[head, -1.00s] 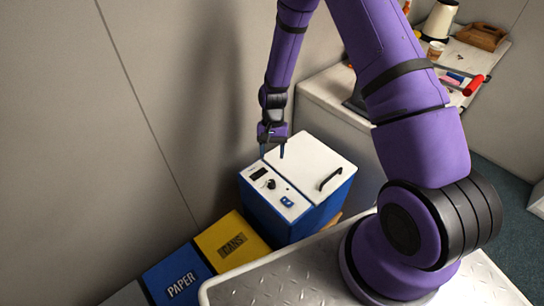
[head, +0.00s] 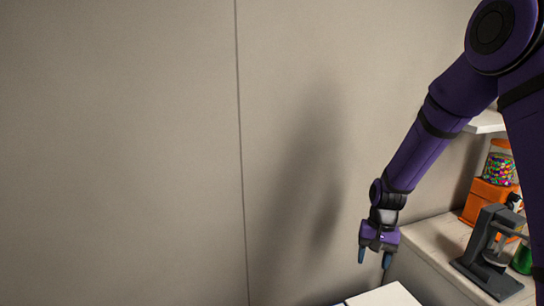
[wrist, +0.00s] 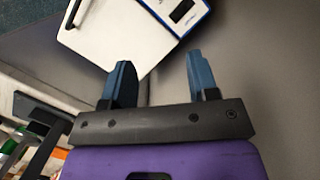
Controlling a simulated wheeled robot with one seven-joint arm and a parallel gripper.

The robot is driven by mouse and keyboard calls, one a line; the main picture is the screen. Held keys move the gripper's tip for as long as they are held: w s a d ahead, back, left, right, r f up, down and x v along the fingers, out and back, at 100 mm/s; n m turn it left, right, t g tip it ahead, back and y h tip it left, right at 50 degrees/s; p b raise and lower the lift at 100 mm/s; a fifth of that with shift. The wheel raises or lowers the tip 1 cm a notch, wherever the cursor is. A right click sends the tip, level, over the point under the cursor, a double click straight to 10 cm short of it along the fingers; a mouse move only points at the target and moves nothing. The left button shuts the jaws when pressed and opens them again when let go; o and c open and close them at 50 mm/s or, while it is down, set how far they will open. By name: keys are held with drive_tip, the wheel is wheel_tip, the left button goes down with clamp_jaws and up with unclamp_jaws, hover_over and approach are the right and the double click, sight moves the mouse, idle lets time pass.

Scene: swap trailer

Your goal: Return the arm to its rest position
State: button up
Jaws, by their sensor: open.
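My purple arm reaches down from the upper right in the head view. My gripper (head: 374,262) points down beside the wall, with its blue fingers apart and nothing between them. It also shows in the wrist view (wrist: 159,85), open and empty. The white lid of the blue box (head: 385,296) just shows at the bottom edge of the head view, below the gripper. In the wrist view the box (wrist: 115,30) lies beyond the fingers, with its dark handle and small display in sight.
A counter (head: 440,240) stands at the right, with a dark grey machine (head: 490,250) and an orange candy dispenser (head: 492,185) close to my arm. A plain wall (head: 120,150) fills the left. Open air lies left of the gripper.

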drive_tip(key=s+d+r+n+t, duration=0.15)
drive_tip(key=s+r, duration=0.25)
drive_tip(key=r, duration=0.6)
drive_tip(key=s+r+t, duration=0.2)
drive_tip(key=s+r, duration=0.2)
drive_tip(key=r, duration=0.6)
drive_tip(key=s+d+r+n+t, duration=0.1)
drive_tip(key=s+r+t, duration=0.1)
drive_tip(key=s+r, duration=0.3)
drive_tip(key=s+d+r+n+t+h, duration=0.1)
drive_tip(key=s+r, duration=0.4)
drive_tip(key=s, duration=0.8)
drive_tip(key=shift+r+t, duration=0.2)
drive_tip(key=shift+t, duration=0.15)
